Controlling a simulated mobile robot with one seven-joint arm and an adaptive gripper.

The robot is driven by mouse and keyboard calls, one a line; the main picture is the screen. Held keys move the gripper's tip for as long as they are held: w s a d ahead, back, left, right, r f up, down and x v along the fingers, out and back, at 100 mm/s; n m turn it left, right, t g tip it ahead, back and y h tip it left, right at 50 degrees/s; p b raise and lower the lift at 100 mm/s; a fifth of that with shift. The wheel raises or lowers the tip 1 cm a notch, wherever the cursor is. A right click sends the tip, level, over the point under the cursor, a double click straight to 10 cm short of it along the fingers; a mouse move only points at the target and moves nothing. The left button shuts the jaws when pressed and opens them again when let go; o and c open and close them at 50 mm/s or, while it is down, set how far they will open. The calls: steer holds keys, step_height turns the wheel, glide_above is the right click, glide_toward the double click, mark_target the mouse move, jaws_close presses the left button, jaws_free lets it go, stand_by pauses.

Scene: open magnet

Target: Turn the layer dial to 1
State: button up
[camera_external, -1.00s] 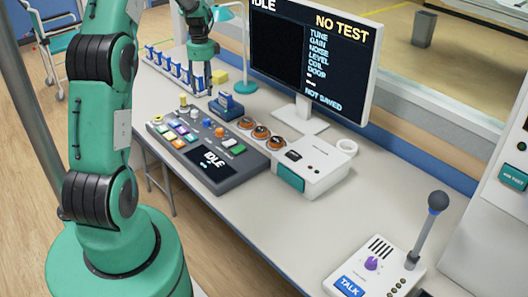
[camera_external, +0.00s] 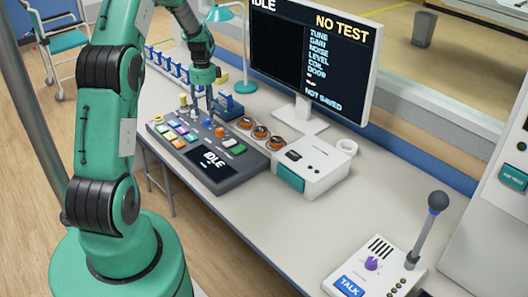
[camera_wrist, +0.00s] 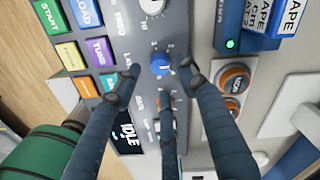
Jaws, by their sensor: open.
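The grey console (camera_external: 235,180) holds several dials, coloured buttons and a small screen reading IDLE. A blue dial (camera_external: 207,123) with small marks around it sits near its back edge; it also shows in the wrist view (camera_wrist: 160,64). An orange dial (camera_external: 219,132) is beside it. A pale dial (camera_wrist: 152,5) is cut off at the wrist view's top edge. My gripper (camera_external: 205,112) points down over the console. Its fingers are open, and in the wrist view the fingertips (camera_wrist: 163,73) are spread around the blue dial; contact is unclear.
A blue tape unit (camera_external: 227,106) stands just behind the console. A monitor (camera_external: 310,55) stands behind. The desk front right is clear up to the talk unit (camera_external: 375,270).

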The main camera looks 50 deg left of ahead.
mark_target(206, 120)
steer(key=shift+f+b, duration=0.35)
steer(key=shift+f, duration=1.75)
jaws_close()
